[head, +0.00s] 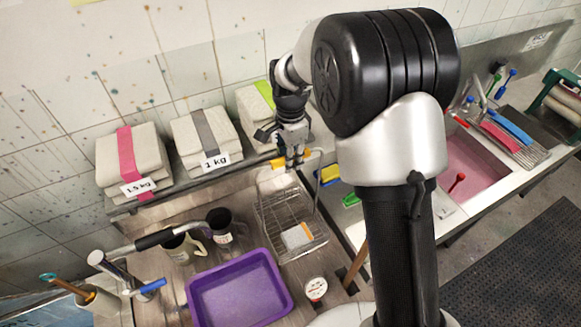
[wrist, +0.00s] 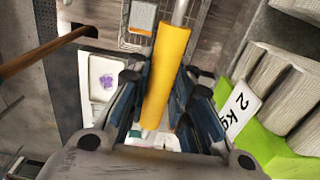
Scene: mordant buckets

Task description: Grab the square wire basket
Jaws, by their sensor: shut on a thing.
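The square wire basket (head: 275,212) is in the head view, over the wooden counter beside the purple tub. Its tall wire handle rises to a yellow grip (head: 277,163). My gripper (head: 291,158) comes down from above and is shut on this grip. In the wrist view the yellow grip (wrist: 168,65) runs between the fingers of my gripper (wrist: 163,80), and part of the wire basket (wrist: 190,43) shows beyond it. A white and orange block (head: 297,236) lies in the basket. I cannot tell whether the basket touches the counter.
A white jar (head: 315,289) is in front. A shelf behind holds labelled cloth stacks (head: 205,140). A pink sink (head: 465,165) is at right.

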